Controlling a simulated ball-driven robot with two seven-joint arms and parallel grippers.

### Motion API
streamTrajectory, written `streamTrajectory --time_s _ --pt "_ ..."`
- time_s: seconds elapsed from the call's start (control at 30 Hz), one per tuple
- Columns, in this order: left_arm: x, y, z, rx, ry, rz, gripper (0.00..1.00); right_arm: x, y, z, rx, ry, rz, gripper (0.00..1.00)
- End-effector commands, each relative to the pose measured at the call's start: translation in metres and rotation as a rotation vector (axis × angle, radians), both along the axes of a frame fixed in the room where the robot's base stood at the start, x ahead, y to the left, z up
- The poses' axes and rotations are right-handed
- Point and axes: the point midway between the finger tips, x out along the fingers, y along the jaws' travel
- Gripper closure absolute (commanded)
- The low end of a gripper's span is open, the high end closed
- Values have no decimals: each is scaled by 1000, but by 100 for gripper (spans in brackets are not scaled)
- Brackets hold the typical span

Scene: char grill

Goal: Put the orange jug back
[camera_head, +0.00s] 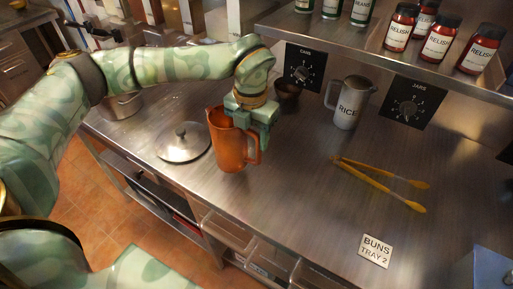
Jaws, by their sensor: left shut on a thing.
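The orange jug (229,148) stands upright at the middle left of the steel counter, or just above it; I cannot tell if its base touches. Its handle faces right. My left gripper (258,124) comes down from above and is shut on the jug at its upper right side, by the handle. The fingers hide part of the rim and handle. My right gripper does not show.
A metal lid (183,143) lies close left of the jug. A RICE jug (350,103) and a small dark bowl (287,91) stand behind. Yellow tongs (380,184) and a BUNS sign (376,250) lie right. A shelf (350,48) with jars overhangs the back.

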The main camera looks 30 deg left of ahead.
Motion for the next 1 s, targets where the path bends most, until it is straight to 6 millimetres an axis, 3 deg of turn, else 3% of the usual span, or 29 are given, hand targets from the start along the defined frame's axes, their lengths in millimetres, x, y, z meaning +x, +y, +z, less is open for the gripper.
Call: streamTrajectory --time_s 0.17,0.4,0.7,0.73,0.8,1.0 --pt "5 -8 -10 0 0 -1 100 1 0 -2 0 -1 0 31" --pt "6 -10 -44 0 0 0 100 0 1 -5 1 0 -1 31" --pt "6 -10 -46 1 -1 -1 100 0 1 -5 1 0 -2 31" --pt "6 -10 -46 1 -1 -1 45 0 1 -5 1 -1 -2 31" --pt "6 -10 -46 1 -1 -1 28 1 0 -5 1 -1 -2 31" --pt "6 -10 -45 0 -1 -1 28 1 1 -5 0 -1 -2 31"
